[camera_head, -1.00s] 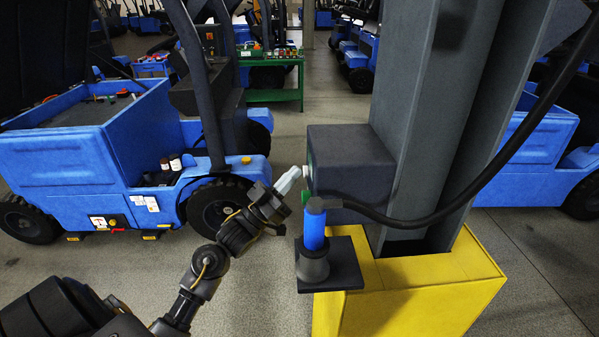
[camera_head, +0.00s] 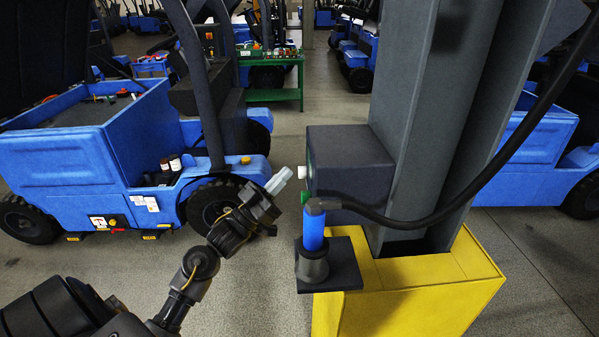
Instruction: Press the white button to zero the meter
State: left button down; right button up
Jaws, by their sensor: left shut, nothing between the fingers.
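The white button (camera_head: 302,172) sticks out from the left face of the dark grey meter box (camera_head: 352,160), which is fixed to the grey column. My left gripper (camera_head: 284,176) is shut and empty. Its pale fingertips are just left of the white button, with a small gap between them. A green part (camera_head: 305,197) shows below the white button on the same face. The face itself is seen almost edge-on, so any display on it is hidden. My right gripper is not in view.
A blue-handled tool (camera_head: 313,230) stands in a dark holder below the box, with a black cable (camera_head: 420,218) running from it. The column stands on a yellow base (camera_head: 415,290). A blue forklift (camera_head: 75,165) is at left, a green table (camera_head: 272,94) behind.

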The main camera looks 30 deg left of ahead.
pick_arm(q)
jog(key=shift+s+a, duration=0.1)
jog(key=shift+a, duration=0.05)
jog(key=s+a, duration=0.1)
jog(key=a, duration=0.1)
jog(key=s+a, duration=0.1)
jog(key=s, duration=0.1)
jog(key=shift+a, duration=0.4)
jog(key=shift+w, duration=0.1)
dwell(0.8)
